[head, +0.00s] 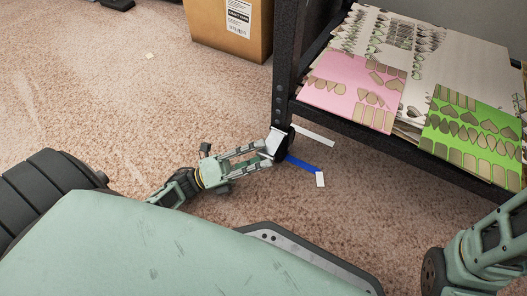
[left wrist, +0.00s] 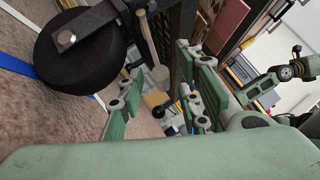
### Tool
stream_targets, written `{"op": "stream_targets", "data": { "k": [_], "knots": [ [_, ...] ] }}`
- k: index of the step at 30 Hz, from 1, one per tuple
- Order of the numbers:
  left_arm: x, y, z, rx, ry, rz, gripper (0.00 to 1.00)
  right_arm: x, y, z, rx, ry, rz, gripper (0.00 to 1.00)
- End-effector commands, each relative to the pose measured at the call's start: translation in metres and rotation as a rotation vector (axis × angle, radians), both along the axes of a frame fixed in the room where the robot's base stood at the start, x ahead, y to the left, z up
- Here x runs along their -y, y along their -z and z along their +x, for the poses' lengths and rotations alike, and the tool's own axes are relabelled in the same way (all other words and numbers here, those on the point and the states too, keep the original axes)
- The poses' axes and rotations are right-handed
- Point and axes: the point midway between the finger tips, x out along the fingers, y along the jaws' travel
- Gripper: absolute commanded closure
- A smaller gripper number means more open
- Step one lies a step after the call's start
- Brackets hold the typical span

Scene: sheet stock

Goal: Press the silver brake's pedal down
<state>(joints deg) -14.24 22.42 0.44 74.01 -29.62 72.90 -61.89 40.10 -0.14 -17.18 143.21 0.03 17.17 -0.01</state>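A black caster wheel (left wrist: 80,50) with a small grey metal tab fills the upper left of the left wrist view. In the head view the caster (head: 286,146) sits low under the shelf's corner post, partly hidden. A pale lever with a broad end, seemingly the silver brake's pedal (left wrist: 160,74), shows between my fingers in the wrist view. In the head view a light grey piece (head: 275,141) lies at my fingertips; I cannot tell if it is the pedal. My left gripper (head: 268,153) is open beside the caster; contact is unclear. My right gripper is outside the view.
The dark metal shelf (head: 386,141) carries sheets of pink, green and white stock. A white strip (head: 314,135) and a blue strip (head: 302,164) show by the caster. A cardboard box (head: 215,32) stands behind. Carpet (head: 130,110) left of the caster is mostly clear.

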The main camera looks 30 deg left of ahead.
Motion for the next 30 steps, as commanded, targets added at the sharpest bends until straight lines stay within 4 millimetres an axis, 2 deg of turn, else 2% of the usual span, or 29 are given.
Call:
{"op": "stream_targets", "data": {
  "k": [9,15,21,30],
  "knots": [
    [-0.052,0.002,-0.045,-0.004,-0.001,0.004,0.68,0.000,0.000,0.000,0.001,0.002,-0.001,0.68],
    [-0.079,0.001,-0.069,-0.003,-0.001,0.003,0.68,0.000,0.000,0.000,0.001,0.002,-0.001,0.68],
    [-0.091,0.001,-0.079,-0.001,0.000,0.002,0.68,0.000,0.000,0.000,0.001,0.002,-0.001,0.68],
    [-0.092,0.001,-0.080,0.000,-0.001,0.001,0.68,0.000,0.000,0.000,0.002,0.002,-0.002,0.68]
  ]
}}
